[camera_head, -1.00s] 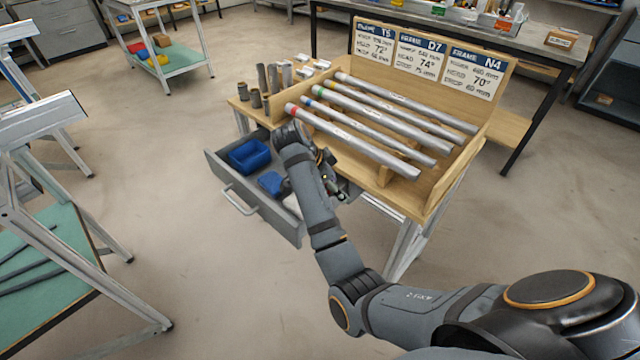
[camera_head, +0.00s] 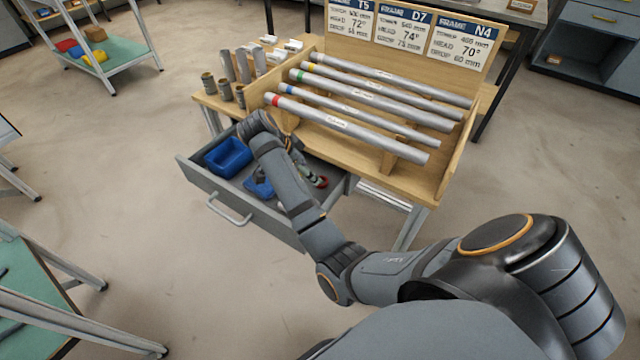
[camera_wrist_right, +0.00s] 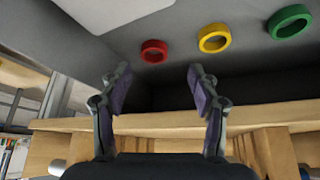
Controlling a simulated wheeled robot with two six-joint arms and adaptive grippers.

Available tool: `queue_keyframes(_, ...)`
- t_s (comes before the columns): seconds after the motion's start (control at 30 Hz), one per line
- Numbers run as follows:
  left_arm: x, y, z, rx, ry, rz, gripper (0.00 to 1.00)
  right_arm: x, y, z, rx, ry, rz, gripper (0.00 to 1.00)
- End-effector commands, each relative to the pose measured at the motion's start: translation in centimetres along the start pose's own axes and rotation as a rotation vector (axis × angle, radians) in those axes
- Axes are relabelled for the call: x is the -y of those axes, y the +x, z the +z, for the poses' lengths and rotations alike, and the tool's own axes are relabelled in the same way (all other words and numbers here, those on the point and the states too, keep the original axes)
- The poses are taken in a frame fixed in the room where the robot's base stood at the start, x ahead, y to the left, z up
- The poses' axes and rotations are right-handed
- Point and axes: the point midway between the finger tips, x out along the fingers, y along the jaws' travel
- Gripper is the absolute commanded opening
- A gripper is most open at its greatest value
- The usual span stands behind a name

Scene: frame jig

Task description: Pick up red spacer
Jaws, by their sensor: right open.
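The red spacer (camera_wrist_right: 153,57) is a small ring on the grey drawer floor in the right wrist view. It sits just beyond the fingertips of my right gripper (camera_wrist_right: 161,78), roughly in line with the gap between them. A yellow ring (camera_wrist_right: 214,46) and a green ring (camera_wrist_right: 289,28) lie to the right of the red one. In the head view my right arm reaches over the open drawer (camera_head: 262,222) and largely hides its gripper. A small red spot shows beside the arm in the drawer. My left gripper is not in view.
A blue bin (camera_head: 228,157) stands in the drawer's left part, with another blue item (camera_head: 259,186) beside it. The wooden bench edge (camera_wrist_right: 180,122) runs close to the gripper. Several metal tubes (camera_head: 365,127) lie on the bench above the drawer.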

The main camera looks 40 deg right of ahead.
Motion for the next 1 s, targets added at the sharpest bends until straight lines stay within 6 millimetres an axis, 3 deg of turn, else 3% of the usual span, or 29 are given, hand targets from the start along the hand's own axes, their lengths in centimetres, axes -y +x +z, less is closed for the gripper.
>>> queue_keyframes(0.1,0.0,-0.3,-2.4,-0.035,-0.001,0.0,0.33,0.0,0.4,0.0,0.001,0.001,-0.001,0.61)
queue_keyframes(0.2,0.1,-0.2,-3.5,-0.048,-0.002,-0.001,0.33,-0.3,1.5,-0.1,-0.001,0.001,0.001,0.61)
queue_keyframes(0.43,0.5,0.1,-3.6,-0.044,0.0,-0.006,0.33,-0.8,5.1,-0.2,-0.001,0.0,0.001,0.61)
queue_keyframes(0.7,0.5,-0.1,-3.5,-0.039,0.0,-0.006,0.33,-0.8,5.5,-0.2,0.001,0.001,-0.002,0.61)
queue_keyframes(1.0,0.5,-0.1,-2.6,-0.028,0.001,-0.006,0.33,-0.8,5.5,-0.1,0.001,0.001,-0.001,0.22)
